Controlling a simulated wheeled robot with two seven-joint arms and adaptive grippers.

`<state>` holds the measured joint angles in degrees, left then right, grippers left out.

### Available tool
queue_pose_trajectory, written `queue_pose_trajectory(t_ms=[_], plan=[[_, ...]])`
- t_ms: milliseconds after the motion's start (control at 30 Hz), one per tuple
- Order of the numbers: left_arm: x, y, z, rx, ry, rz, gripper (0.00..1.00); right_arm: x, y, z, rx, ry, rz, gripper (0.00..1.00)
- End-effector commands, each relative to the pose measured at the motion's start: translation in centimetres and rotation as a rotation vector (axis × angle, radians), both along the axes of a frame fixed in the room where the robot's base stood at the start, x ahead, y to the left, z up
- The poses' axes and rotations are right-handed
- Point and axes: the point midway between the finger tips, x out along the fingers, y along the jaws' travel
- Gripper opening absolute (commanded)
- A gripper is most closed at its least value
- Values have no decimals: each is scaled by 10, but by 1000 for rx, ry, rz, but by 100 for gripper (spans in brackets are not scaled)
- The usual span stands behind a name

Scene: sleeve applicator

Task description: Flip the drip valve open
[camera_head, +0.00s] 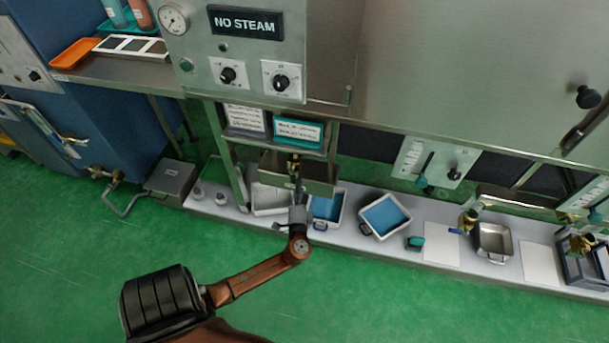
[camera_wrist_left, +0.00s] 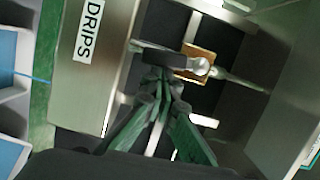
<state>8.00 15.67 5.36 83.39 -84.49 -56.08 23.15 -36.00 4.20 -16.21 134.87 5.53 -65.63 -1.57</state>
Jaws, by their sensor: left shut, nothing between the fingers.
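The drip valve (camera_wrist_left: 198,62) shows in the left wrist view as a brass body with a rounded silver end and a dark flat lever (camera_wrist_left: 160,55) pointing left. It sits beside a steel trough labelled DRIPS (camera_wrist_left: 75,85). In the head view the trough (camera_head: 318,178) hangs under the steam cabinet, with the small brass valve (camera_head: 293,158) just above it. My left gripper (camera_head: 297,185) reaches up in front of the trough. Its dark green fingers (camera_wrist_left: 163,78) are shut and empty, their tips right at the lever's underside; I cannot tell whether they touch. My right gripper is not in view.
A low shelf (camera_head: 365,246) below carries blue-lined trays (camera_head: 385,215), a steel pan (camera_head: 493,240) and white sheets. A teal-framed sign (camera_head: 297,132) is above the trough. More brass valves (camera_head: 468,220) are at the right. Green floor (camera_head: 400,310) in front is clear.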

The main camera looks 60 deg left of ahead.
Motion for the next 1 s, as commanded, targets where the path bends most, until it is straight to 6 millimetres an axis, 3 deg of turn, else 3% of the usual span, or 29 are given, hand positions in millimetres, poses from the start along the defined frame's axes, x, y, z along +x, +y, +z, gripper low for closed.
queue_pose_trajectory(t_ms=[833,1000], plan=[[-4,4,-3,72,73,1,0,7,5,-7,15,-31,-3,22],[2,-4,-4,71,73,1,0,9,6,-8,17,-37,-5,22]])
